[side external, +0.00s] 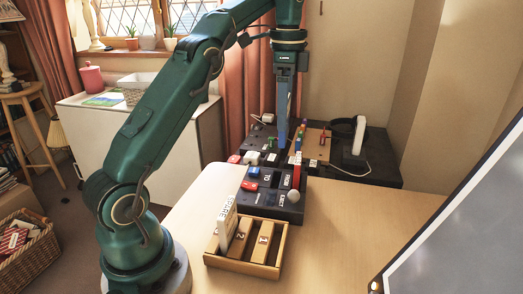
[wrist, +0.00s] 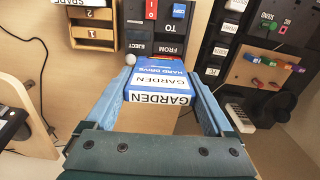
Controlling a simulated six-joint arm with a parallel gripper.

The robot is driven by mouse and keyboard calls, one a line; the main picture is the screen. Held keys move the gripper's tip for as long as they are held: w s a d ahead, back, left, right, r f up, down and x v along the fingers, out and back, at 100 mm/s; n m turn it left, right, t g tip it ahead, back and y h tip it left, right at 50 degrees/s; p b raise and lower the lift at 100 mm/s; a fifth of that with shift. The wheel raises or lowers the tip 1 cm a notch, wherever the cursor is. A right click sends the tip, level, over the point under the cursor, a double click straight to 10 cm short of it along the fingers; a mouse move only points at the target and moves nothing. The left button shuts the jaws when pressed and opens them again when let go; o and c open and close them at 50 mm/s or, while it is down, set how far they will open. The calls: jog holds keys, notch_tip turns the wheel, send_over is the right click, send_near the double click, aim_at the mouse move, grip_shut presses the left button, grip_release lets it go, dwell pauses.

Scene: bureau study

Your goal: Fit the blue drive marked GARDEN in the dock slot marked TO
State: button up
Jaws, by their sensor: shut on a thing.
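The blue drive (wrist: 162,82) carries several GARDEN labels and a HARD DRIVE label. My gripper (wrist: 165,95) is shut on it, with one light blue finger on each side, in the wrist view. In the side view my gripper (side external: 283,150) points down over the dark dock unit, and I cannot make out the drive there. The dock panel (wrist: 143,30) bears the TO label (wrist: 170,29), the FROM label (wrist: 168,50) and the EJECT label (wrist: 137,48). The drive covers what lies beyond these labels, so the slot openings are hidden. I cannot tell whether the drive touches the dock.
A wooden rack (side external: 246,262) with numbered places holds an upright white block (side external: 229,224). A board with coloured pegs (wrist: 266,72) lies beside the dock.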

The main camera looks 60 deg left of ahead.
notch_tip(320, 180, down, 11)
jog(key=a, duration=0.2)
jog(key=shift+a, duration=0.3)
dwell(1.2)
jog(key=shift+w+f, duration=0.15)
jog(key=shift+f, duration=1.95)
dwell(0.5)
jog(key=o, duration=1.2)
jog(key=shift+r, duration=0.1)
notch_tip(320, 180, up, 7)
